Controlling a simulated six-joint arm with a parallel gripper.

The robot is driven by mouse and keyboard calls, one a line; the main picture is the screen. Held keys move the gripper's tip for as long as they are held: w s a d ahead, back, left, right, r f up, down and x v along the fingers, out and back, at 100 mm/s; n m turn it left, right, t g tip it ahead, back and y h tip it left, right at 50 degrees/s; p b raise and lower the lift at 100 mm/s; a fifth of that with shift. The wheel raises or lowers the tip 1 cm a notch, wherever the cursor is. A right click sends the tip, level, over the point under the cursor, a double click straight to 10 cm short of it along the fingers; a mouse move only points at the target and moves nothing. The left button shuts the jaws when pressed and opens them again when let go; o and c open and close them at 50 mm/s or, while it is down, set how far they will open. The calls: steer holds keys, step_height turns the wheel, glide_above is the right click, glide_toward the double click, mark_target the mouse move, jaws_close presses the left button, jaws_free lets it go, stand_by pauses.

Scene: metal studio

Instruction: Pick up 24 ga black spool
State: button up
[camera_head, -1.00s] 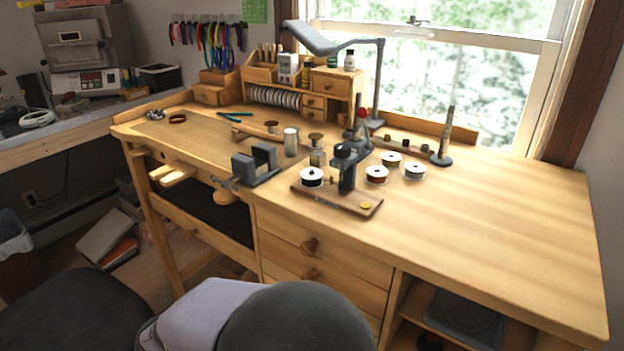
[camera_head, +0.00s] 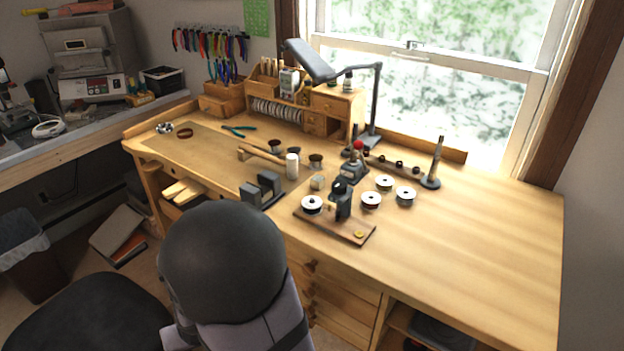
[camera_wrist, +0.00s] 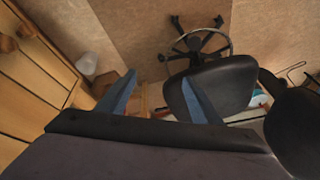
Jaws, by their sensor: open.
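The spool with a dark winding and white top (camera_head: 312,203) stands at the left end of a small wooden board (camera_head: 352,234) on the workbench. It looks like the black spool, but I cannot read a label. Three other white-topped spools stand to its right: a near one (camera_head: 371,200), a back one (camera_head: 384,182) and a right one (camera_head: 405,196). My gripper (camera_wrist: 158,92) shows in the wrist view with its two blue fingers apart and nothing between them. It points at the floor and chair, away from the spools. No spool shows in the wrist view.
A black tool holder (camera_head: 341,200) rises from the board close beside the dark spool. A dark metal block (camera_head: 262,190) stands left of it, with a white cylinder (camera_head: 292,166) behind. The right side of the bench (camera_head: 470,255) is clear. A black chair (camera_head: 95,312) stands below.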

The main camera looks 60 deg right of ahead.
steer(key=w+d+r+m+t+h+p, duration=0.1)
steer(key=w+d+r+m+h+p, duration=0.15)
steer(key=d+r+p, duration=0.5)
steer(key=m+g+h+p, duration=0.1)
steer(key=m+h+p, duration=0.7)
steer(key=p, duration=0.7)
glide_toward(312, 206)
steer(key=shift+w+d+f+n+h, duration=0.2)
steer(key=shift+w+f+n+h, duration=0.4)
steer(key=shift+w+f, duration=0.45)
steer(key=shift+s+d+r+h, duration=0.3)
steer(key=shift+r+h, duration=0.05)
steer(key=shift+r, duration=0.15)
steer(key=shift+w+d+f+b, duration=0.2)
steer(key=shift+d+f+b, duration=0.2)
steer(key=shift+b, duration=0.7)
steer(key=shift+w+d+f+b, duration=0.15)
steer(key=shift+d+b, duration=0.35)
steer(key=shift+b, duration=0.45)
steer(key=shift+d, duration=0.1)
